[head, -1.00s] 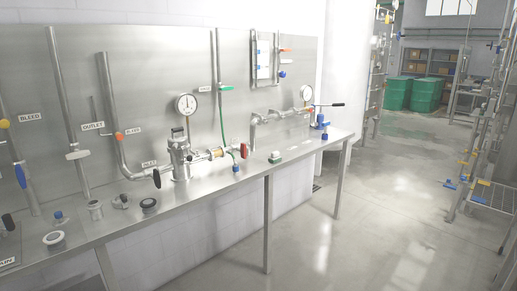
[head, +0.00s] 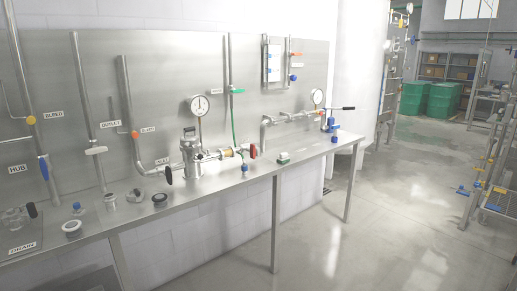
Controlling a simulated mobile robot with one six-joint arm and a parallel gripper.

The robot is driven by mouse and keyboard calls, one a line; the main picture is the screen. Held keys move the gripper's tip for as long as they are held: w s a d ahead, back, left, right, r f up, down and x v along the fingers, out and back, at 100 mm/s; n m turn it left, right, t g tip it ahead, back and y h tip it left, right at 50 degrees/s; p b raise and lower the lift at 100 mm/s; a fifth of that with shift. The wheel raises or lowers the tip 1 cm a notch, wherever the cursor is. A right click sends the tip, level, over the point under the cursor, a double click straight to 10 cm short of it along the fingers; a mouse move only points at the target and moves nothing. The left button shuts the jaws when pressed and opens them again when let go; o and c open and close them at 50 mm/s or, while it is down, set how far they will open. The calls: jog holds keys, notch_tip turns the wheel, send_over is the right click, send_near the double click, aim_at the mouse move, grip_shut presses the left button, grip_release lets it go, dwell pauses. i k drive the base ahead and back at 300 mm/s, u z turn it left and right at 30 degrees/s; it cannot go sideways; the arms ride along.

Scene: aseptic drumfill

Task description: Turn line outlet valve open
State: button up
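A white label reading OUTLET (head: 110,124) is on the steel back panel, in the left half of the head view. Just left of it a vertical pipe (head: 83,95) carries a pale grey lever handle (head: 96,150), which lies roughly level across the pipe. Right of the label, a bent pipe (head: 127,98) carries a small orange knob (head: 135,134). I cannot tell for certain which of these the label names. My gripper is not in view.
A steel bench (head: 225,180) runs along the panel, with loose fittings (head: 110,200) at its left end. A filter housing with a gauge (head: 200,106) and red handle stands mid-bench. Bench legs (head: 275,225) reach the floor.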

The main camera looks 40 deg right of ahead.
aim_at(252, 150)
jog(key=u, duration=0.1)
jog(key=i, duration=0.95)
jog(key=z, duration=0.05)
